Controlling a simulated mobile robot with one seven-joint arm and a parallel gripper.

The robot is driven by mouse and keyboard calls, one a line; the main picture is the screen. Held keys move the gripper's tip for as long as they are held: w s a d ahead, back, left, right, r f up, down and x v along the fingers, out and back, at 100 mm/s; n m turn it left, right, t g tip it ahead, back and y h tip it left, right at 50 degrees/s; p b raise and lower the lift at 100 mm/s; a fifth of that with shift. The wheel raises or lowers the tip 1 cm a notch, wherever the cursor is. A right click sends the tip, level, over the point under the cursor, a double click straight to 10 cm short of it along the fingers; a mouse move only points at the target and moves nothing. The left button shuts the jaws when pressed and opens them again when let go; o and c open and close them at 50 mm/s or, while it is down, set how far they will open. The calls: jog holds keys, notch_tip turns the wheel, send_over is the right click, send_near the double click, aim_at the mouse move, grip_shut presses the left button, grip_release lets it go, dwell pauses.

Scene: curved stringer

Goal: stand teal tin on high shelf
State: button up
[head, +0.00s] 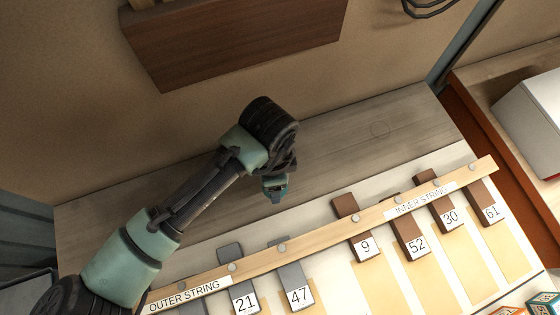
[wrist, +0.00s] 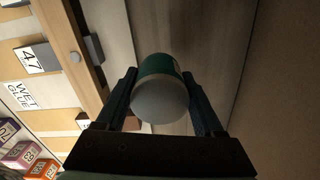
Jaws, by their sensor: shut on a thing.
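The teal tin (wrist: 157,66) sits between the two dark fingers of my gripper (wrist: 159,78) in the wrist view. Its pale rounded end faces the wrist camera, and the fingers are shut on its sides. In the head view my gripper (head: 275,186) hangs over the grey wooden bench, behind the slatted board. The tin is mostly hidden there by the wrist. A brown wooden wall unit (head: 240,45), which may be the high shelf, is at the top of the head view, beyond and apart from my gripper. Its upper surface is barely seen.
A pale wooden strip (head: 325,231) with pegs crosses the board, with numbered grey and brown blocks such as block 9 (head: 365,246) along it. The grey bench (head: 345,150) is bare right of my gripper. A white box (head: 532,115) stands far right. Cables hang at the top.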

jog(key=shift+w+f, duration=0.1)
jog(key=shift+f, duration=3.35)
jog(key=shift+f, duration=0.2)
jog(key=o, duration=1.5)
notch_tip(320, 180, up, 12)
jog(key=shift+r, duration=0.25)
